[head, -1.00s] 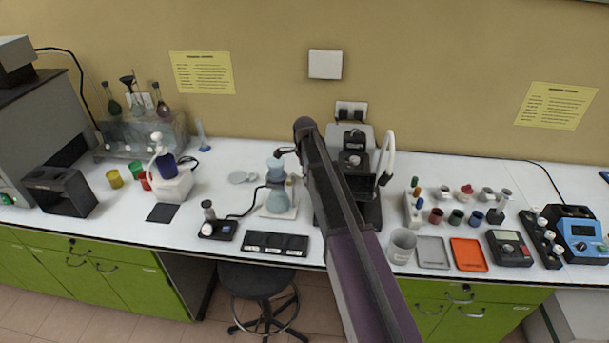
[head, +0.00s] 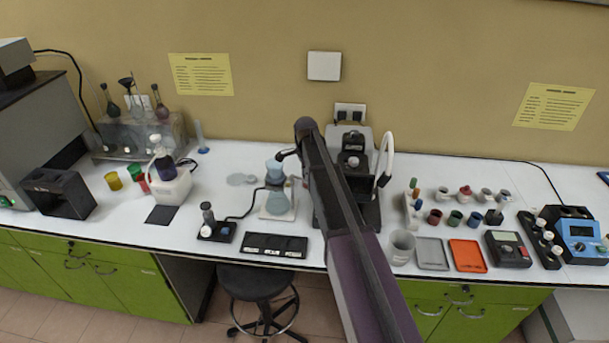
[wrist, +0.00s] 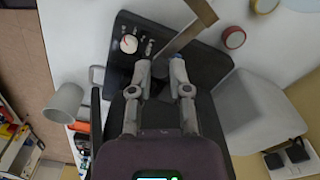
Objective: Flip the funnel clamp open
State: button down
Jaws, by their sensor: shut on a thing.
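My gripper (wrist: 160,68) points down over a black piece of equipment in the wrist view. Its two fingers stand a little apart, shut on a small dark part between them. This part fits the funnel clamp, but its shape is mostly hidden by the fingers. A pale blue funnel (head: 275,168) sits on a flask (head: 276,203) just left of my arm. I cannot make out a clamp there.
A black base with a dial (wrist: 130,43) and a grey housing (wrist: 255,110) lie close around my fingers. A beaker (head: 402,245), a grey tray (head: 432,254) and an orange tray (head: 467,256) stand right of my arm. A black slide holder (head: 274,246) lies at the front edge.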

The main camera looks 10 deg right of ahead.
jog(key=c, duration=0.6)
grip_release()
jog(key=shift+o, duration=0.2)
notch_tip(320, 180, up, 14)
jog(key=m+p, duration=0.3)
jog(key=p, duration=1.1)
jog(key=s+f+n+b, duration=1.7)
jog(key=s+f+b, duration=0.9)
jog(key=s, duration=0.1)
jog(key=shift+s+a+f+n, duration=0.25)
jog(key=shift+s+a+n, duration=0.05)
jog(key=shift+a+n, duration=0.1)
dwell(0.4)
